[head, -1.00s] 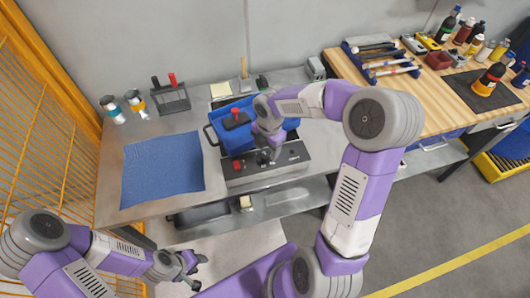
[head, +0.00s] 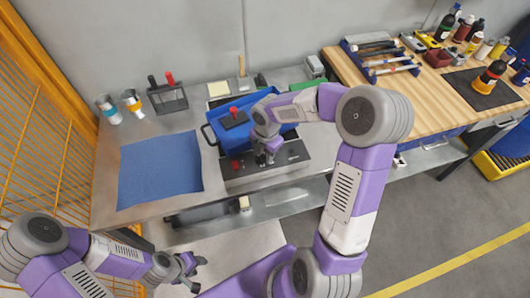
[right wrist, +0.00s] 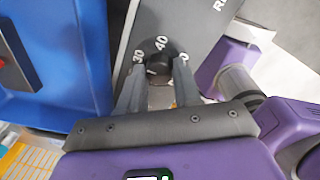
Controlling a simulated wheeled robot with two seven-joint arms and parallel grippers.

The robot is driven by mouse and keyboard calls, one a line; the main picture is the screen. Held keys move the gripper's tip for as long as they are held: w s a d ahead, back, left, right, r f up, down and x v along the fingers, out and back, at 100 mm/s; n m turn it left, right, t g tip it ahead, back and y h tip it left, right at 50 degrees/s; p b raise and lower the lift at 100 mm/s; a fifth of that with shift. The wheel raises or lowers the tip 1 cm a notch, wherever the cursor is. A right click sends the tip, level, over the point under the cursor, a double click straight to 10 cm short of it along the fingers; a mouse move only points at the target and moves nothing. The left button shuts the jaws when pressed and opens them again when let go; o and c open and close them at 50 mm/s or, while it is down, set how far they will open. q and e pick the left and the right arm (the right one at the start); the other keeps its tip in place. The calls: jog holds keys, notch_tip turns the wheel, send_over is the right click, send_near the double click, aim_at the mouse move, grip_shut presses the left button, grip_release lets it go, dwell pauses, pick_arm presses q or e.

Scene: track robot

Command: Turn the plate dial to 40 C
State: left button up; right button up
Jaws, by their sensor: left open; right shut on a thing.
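The dial (right wrist: 158,64) is a small dark round knob on a grey control panel (right wrist: 205,22). The numbers 30 and 40 show around it, and a third number is partly hidden by a finger. A small pale mark shows on the knob, but I cannot tell exactly where it points. My right gripper (head: 264,158) is over the dark panel (head: 293,154) in the head view. In the right wrist view its two fingers are shut on the dial, one on each side. My left gripper (head: 190,266) is open and empty, low in front of the bench.
A red button (head: 235,164) is at the panel's left end. A blue mat (head: 160,170) lies on the left of the metal bench. A wooden bench (head: 420,88) with tools stands at the right.

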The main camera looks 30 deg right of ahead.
jog(key=shift+m, duration=0.3)
jog(key=m, duration=0.6)
jog(key=shift+m, duration=0.4)
jog(key=m, duration=0.6)
jog(key=shift+w+h+b, duration=0.1)
jog(key=shift+h+b, duration=0.2)
jog(key=shift+b, duration=0.1)
jog(key=shift+m, duration=0.3)
jog(key=o, duration=1.1)
jog(key=shift+c, duration=0.2)
